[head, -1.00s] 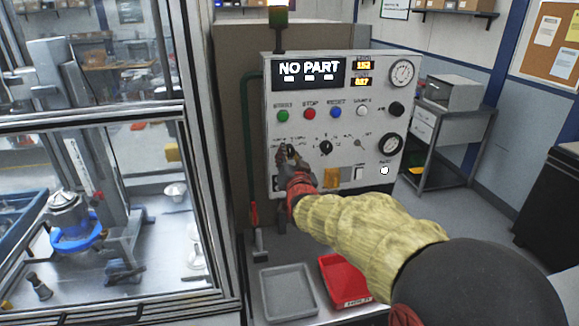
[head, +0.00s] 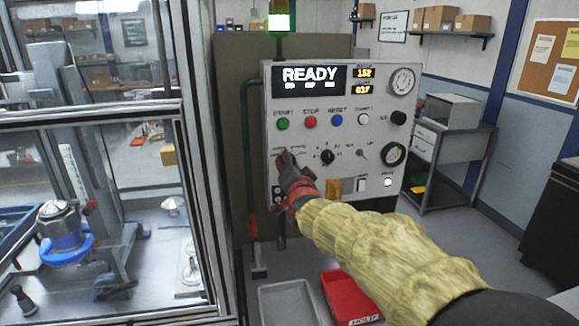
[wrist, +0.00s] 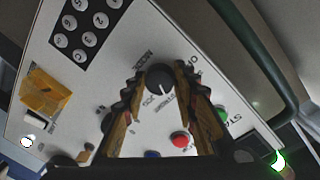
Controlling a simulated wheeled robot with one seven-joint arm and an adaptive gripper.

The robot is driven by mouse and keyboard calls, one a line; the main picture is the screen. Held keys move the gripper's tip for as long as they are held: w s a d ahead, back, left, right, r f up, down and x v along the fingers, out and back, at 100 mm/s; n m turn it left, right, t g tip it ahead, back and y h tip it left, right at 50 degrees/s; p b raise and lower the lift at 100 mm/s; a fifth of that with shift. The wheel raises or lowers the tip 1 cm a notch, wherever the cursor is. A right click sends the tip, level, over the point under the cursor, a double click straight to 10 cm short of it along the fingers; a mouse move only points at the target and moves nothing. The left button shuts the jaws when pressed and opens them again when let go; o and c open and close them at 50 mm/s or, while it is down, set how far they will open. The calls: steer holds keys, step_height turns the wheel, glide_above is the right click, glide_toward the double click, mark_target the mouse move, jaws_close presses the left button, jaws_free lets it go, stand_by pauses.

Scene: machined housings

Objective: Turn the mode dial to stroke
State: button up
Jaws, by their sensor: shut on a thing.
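The mode dial (wrist: 160,75) is a dark round knob on the light grey control panel (head: 340,115). In the wrist view it lies between the tips of my gripper (wrist: 159,84), with one finger on each side. My gripper is shut on it. A pale mark shows on the knob's lower side in that view, and small labels around it are too blurred to read surely. In the head view my gripper (head: 287,166) is at the panel's lower left and hides the dial.
Green (head: 283,124), red (head: 310,122) and blue (head: 336,120) buttons sit above. Another black knob (head: 327,156) is to the right. The display (head: 310,77) reads READY under a lit green lamp (head: 280,22). Grey (head: 290,290) and red (head: 352,296) trays lie below.

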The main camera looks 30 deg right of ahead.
steer(key=o, duration=1.1)
steer(key=shift+o, duration=0.3)
steer(key=v, duration=1.2)
